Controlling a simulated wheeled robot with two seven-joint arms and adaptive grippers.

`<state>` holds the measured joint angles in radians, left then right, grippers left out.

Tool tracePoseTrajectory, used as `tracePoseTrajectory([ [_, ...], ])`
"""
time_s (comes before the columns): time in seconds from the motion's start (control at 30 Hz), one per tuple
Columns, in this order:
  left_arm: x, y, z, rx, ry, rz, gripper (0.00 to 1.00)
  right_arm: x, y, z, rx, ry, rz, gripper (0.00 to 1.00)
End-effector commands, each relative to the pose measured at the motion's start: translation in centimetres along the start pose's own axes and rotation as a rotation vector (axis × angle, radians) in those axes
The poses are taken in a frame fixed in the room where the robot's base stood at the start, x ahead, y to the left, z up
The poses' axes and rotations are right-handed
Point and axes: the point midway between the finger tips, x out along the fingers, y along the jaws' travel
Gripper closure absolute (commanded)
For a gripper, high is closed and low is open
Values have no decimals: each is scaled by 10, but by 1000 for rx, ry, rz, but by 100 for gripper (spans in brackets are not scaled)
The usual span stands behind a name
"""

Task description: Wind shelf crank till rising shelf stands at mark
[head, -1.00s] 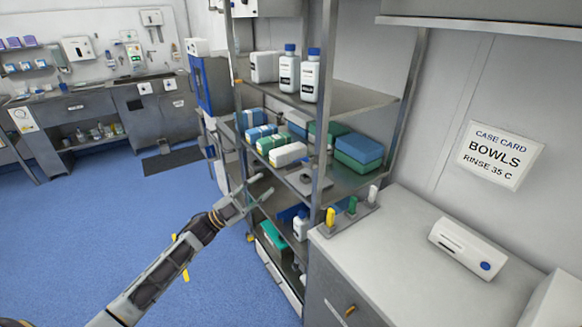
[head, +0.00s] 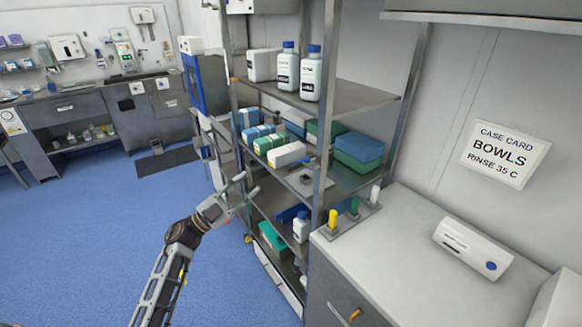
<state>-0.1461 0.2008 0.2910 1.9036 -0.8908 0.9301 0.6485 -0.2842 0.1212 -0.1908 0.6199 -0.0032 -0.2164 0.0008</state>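A metal rack with several shelves (head: 350,97) stands in the middle of the view. I cannot make out which shelf is the rising one, and no crank or mark shows clearly. A small dark knob-like part on a grey plate (head: 297,184) sits at the front of the middle shelf. My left gripper (head: 246,187) is in front of the rack's left side, near middle-shelf height. Its two fingers are apart with nothing seen between them. I cannot tell whether it touches the rack. My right gripper is out of view.
White bottles with blue caps (head: 311,76) stand on the upper shelf, with wrapped packs (head: 287,154) below. A grey cabinet (head: 400,235) right of the rack carries yellow, green and white handles (head: 354,207) and a white device (head: 472,248). Blue floor (head: 80,240) is clear at left.

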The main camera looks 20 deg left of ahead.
Motion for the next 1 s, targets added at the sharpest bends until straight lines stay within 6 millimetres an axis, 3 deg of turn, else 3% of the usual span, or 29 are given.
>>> tracePoseTrajectory([
  [0.47,0,28,3,-333,-64,144,63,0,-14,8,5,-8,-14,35],
  [1.0,0,28,2,-422,-68,142,63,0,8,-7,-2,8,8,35],
])
